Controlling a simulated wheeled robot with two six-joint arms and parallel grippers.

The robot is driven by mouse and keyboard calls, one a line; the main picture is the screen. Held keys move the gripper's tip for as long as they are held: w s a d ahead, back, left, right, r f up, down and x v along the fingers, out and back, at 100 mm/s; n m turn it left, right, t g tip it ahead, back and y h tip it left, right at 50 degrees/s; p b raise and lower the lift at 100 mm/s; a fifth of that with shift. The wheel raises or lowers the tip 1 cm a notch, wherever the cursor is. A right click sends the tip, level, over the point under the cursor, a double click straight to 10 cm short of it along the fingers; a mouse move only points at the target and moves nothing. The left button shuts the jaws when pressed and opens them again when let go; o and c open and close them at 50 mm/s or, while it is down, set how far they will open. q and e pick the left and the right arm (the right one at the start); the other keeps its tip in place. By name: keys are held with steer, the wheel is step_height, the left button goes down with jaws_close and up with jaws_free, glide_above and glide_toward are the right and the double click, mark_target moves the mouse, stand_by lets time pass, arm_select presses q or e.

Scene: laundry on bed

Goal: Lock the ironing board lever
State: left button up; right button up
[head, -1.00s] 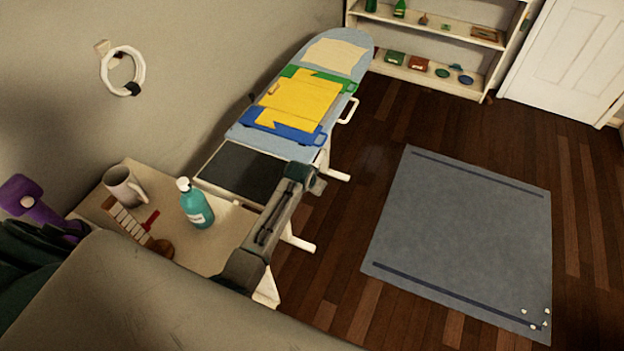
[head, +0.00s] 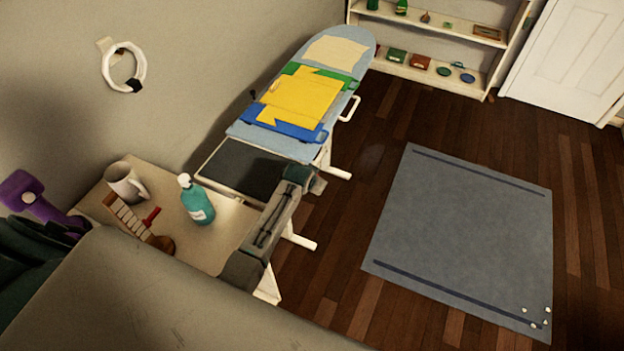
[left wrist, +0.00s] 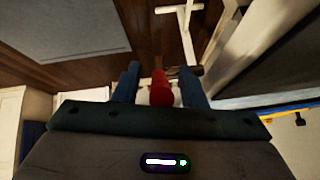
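The ironing board (head: 262,128) has a light blue top and white legs (head: 303,242), and stands along the wall in the head view. A red lever-like part (left wrist: 158,88) with a white piece behind it shows in the left wrist view. My left gripper (left wrist: 160,85) has two blue fingers standing apart on either side of the red part, with gaps visible. I cannot tell whether they touch it. In the head view my left arm reaches beside the board's near end, and its fingers are hidden.
Folded yellow, green and blue clothes (head: 302,95) lie on the board. A grey rug (head: 470,235) lies right on open wooden floor. Shelves (head: 425,75) stand at the back.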

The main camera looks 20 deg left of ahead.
arm_select(q)
steer(key=b+v, duration=0.1)
steer(key=v, duration=0.9)
steer(key=shift+s+r+b, duration=0.3)
steer(key=shift+b, duration=0.05)
steer(key=shift+c, duration=0.5)
